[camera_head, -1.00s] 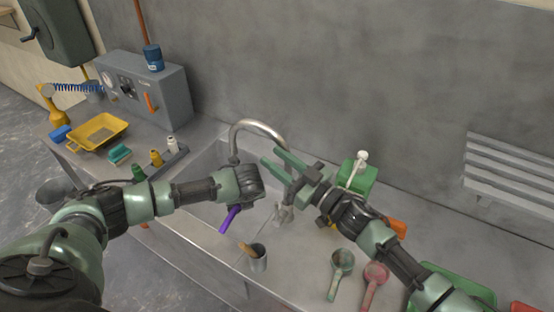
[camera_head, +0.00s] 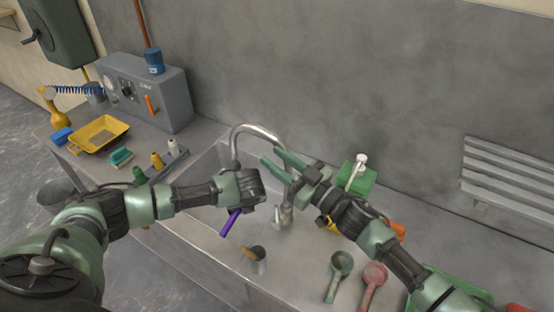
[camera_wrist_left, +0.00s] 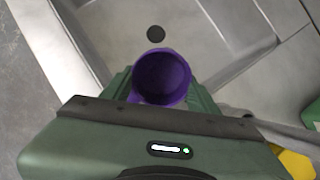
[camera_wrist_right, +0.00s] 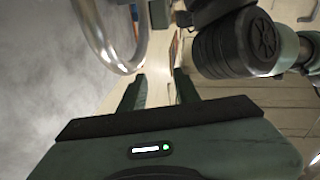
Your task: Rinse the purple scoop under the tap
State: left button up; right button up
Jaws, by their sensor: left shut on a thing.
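The purple scoop (camera_head: 231,222) shows mainly as its handle below my left gripper in the head view. In the left wrist view its round bowl (camera_wrist_left: 162,78) sits between the fingers of my left gripper (camera_wrist_left: 160,88), which is shut on it. The curved metal tap (camera_head: 258,129) arches over the sink, its spout end just above my left gripper. No water stream is visible. My right gripper (camera_head: 270,157) is open and empty beside the tap's arch. The tap's curve also shows close by in the right wrist view (camera_wrist_right: 103,42).
The steel sink (camera_head: 205,228) lies under both arms, with a dark drain (camera_wrist_left: 156,34). Green (camera_head: 338,275) and pink (camera_head: 374,285) scoops lie right. A green box (camera_head: 356,182) stands behind my right arm. A grey wall closes the back.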

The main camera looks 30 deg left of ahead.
pick_arm(q)
jog(key=shift+s+d+r+p, duration=0.3)
jog(key=shift+r+p, duration=0.1)
jog(key=shift+r, duration=0.2)
jog(key=shift+s+d, duration=0.2)
jog(key=shift+s+d+r, duration=0.95)
jog(key=shift+d+r, duration=0.05)
jog(key=shift+r, duration=0.1)
pick_arm(e)
jog(key=shift+r, duration=0.6)
pick_arm(q)
jog(key=shift+a, duration=0.1)
pick_arm(e)
jog(key=shift+s, duration=0.1)
